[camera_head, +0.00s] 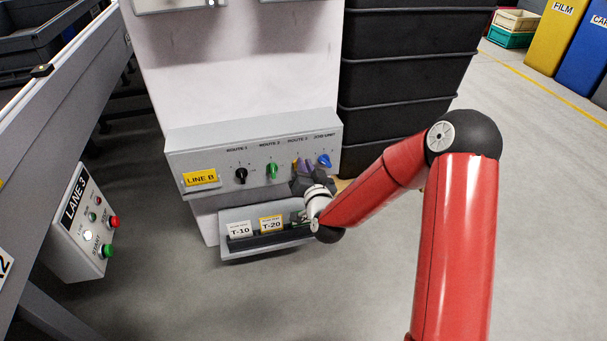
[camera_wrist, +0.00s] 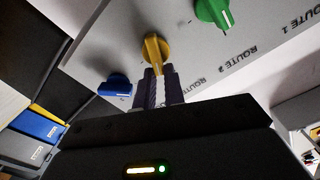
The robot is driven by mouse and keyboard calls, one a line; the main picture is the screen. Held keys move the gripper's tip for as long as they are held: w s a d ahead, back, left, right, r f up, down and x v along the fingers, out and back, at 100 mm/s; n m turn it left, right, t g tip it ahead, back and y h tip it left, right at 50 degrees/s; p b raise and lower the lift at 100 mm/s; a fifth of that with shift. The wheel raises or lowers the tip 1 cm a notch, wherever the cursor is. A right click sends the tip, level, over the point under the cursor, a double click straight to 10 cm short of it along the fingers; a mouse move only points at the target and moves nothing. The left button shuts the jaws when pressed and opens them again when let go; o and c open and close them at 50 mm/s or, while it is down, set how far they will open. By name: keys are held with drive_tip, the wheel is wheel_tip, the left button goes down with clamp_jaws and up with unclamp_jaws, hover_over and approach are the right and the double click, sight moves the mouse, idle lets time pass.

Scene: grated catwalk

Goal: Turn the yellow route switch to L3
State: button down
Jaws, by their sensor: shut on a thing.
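The yellow route switch (camera_wrist: 155,50) is a knob on the grey panel (camera_head: 218,151), between the green knob and the blue knob. My gripper (camera_wrist: 160,80) is shut on the yellow switch, with a finger on each side of it. In the head view my gripper (camera_head: 304,168) covers most of the yellow knob, and only a sliver of yellow shows. The position marks around the yellow switch are too small or hidden to read, so I cannot tell which mark it points at.
A black knob (camera_head: 241,175), a green knob (camera_head: 271,170) and a blue knob (camera_head: 324,160) share the panel. A tray (camera_head: 226,252) with T-10 and T-20 cards sits below. The Lane 3 box (camera_head: 75,243) stands left. Black crates (camera_head: 405,85) are stacked behind my arm.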

drive_tip(key=shift+w+d+f+m+b, duration=0.1)
drive_tip(key=shift+d+f+m+b, duration=0.2)
drive_tip(key=shift+m+b, duration=1.35)
drive_tip(key=shift+s+d+f+m+b, duration=0.1)
drive_tip(key=shift+f+m+b, duration=0.55)
drive_tip(key=shift+m, duration=1.85)
drive_tip(key=shift+w+d+f+m+b, duration=0.1)
drive_tip(key=shift+d+m+b, duration=0.05)
drive_tip(key=shift+m+b, duration=1.65)
drive_tip(key=shift+m, duration=0.35)
drive_tip(key=c, duration=1.5)
unclamp_jaws()
drive_tip(key=shift+p, duration=0.3)
drive_tip(key=v, duration=0.7)
drive_tip(key=shift+s+d+r, duration=0.1)
drive_tip(key=shift+s+d, duration=0.05)
drive_tip(key=shift+s, duration=0.25)
